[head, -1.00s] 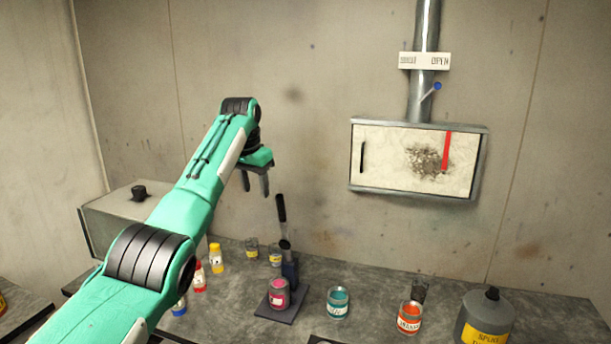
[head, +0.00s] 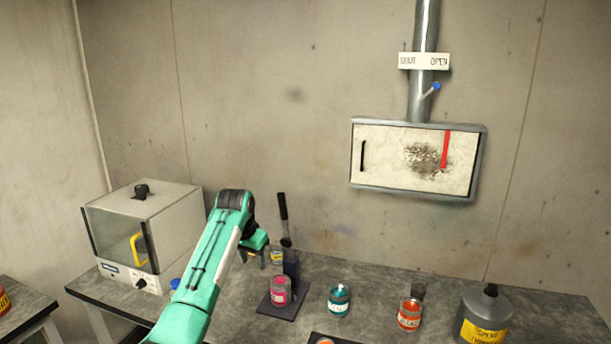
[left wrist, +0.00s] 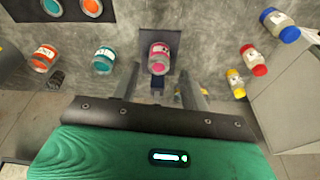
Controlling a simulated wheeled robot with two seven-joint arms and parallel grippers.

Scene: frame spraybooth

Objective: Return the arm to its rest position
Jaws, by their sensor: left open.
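My left arm comes in from the lower left in the head view, and its gripper (head: 252,256) hangs low over the bench, left of the pink jar. In the left wrist view the two fingers of the left gripper (left wrist: 160,90) stand apart with nothing between them. The pink jar (head: 280,291) stands on a dark plate (head: 291,311), beyond the fingers. My right gripper does not show.
A white box oven (head: 175,225) with a yellow handle stands at left. A teal jar (head: 338,300), an orange jar (head: 409,314) and a grey thinner can (head: 483,318) stand to the right. A filter box (head: 418,191) hangs on the wall. The air above the bench's right half is clear.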

